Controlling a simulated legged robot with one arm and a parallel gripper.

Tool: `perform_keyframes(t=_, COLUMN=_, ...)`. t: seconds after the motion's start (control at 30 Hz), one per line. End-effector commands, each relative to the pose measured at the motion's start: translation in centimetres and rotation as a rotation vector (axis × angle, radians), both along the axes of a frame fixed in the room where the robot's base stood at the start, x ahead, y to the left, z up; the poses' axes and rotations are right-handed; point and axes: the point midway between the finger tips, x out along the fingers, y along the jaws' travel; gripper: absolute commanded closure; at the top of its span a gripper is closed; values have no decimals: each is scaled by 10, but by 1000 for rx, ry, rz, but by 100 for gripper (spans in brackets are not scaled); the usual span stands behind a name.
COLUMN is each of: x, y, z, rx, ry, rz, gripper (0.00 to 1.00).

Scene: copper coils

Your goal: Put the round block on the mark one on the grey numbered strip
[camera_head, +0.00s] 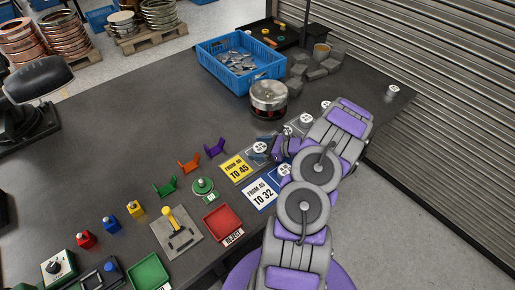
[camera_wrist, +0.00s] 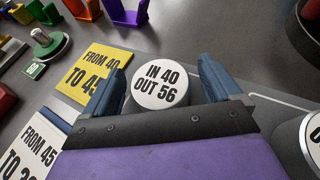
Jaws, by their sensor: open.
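A round block with a white top reading "IN 40 OUT 56" (camera_wrist: 160,84) stands between the two blue fingers of my gripper (camera_wrist: 160,77) in the wrist view. The fingers are apart on either side of it; contact cannot be told. In the head view my gripper (camera_head: 270,147) is low over the table, beside a white-topped round piece (camera_head: 260,147). Similar round pieces (camera_head: 306,119) stand farther along the row; one (camera_wrist: 312,140) is cut off at the right of the wrist view. I cannot make out a grey numbered strip or its mark one for certain.
Yellow (camera_head: 237,168) and blue-white (camera_head: 259,194) cards lie by the gripper. A metal pot (camera_head: 268,98), grey blocks (camera_head: 316,73) and a blue crate (camera_head: 205,58) stand behind. Coloured holders (camera_head: 190,163) and a red tray (camera_head: 222,222) are left. The table's left middle is clear.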

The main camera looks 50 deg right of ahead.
Motion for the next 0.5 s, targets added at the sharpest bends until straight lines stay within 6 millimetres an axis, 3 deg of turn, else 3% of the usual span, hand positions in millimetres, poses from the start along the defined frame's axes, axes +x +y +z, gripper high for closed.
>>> perform_keyframes(t=0.5, x=-81, y=-37, z=39, rx=-6, ry=1, rz=-4, gripper=9)
